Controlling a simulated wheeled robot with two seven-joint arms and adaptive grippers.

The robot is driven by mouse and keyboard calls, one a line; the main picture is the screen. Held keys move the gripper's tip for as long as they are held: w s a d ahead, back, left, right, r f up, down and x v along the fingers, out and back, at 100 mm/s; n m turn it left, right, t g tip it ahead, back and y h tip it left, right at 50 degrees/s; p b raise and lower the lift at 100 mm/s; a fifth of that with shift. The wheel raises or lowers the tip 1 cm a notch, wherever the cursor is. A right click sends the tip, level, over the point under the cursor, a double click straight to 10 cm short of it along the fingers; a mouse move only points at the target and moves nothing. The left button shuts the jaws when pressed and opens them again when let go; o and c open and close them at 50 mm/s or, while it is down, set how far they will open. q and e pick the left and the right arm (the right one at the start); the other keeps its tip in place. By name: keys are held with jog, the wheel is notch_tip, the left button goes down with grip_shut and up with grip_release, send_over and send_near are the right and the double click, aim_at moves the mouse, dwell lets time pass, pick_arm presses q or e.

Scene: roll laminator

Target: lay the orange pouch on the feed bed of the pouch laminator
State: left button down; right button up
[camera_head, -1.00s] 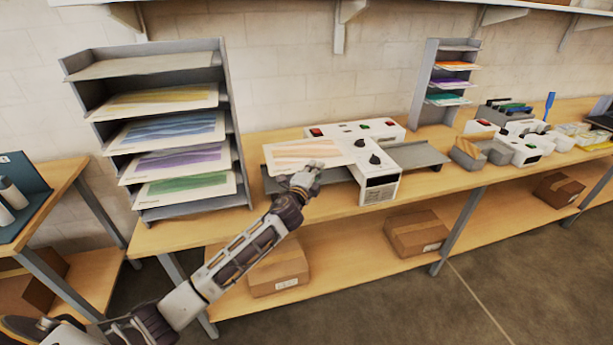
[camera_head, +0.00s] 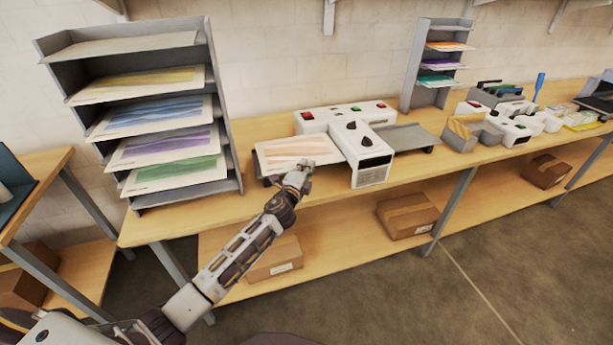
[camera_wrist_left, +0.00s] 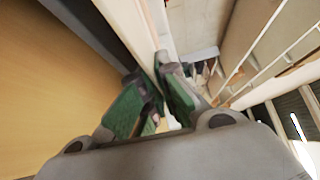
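The orange pouch (camera_head: 284,153), a pale sheet with orange stripes, lies flat over the feed bed on the left side of the white pouch laminator (camera_head: 371,171). It covers most of the bed; a dark edge of the feed bed (camera_head: 266,181) shows beneath. I cannot tell whether the pouch touches the bed. My left gripper (camera_head: 303,166) is at the pouch's front right edge, close to the laminator's body. In the left wrist view, the green-padded fingers (camera_wrist_left: 162,92) are closed on a thin pale edge. My right gripper is not in view.
A grey rack (camera_head: 225,120) of coloured pouches stands left of the laminator. The grey exit tray (camera_head: 408,137) lies to its right. A smaller rack (camera_head: 410,75) stands behind. Small bins (camera_head: 459,136) and devices fill the bench's right part.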

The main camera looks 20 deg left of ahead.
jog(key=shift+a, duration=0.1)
pick_arm(q)
jog(key=shift+f+b, duration=0.55)
jog(key=shift+f, duration=1.25)
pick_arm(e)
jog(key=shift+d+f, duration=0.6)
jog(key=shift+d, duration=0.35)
pick_arm(q)
jog(key=shift+f, duration=0.15)
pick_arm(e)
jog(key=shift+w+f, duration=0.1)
pick_arm(q)
jog(key=c, duration=1.6)
grip_release()
jog(key=shift+c, duration=0.2)
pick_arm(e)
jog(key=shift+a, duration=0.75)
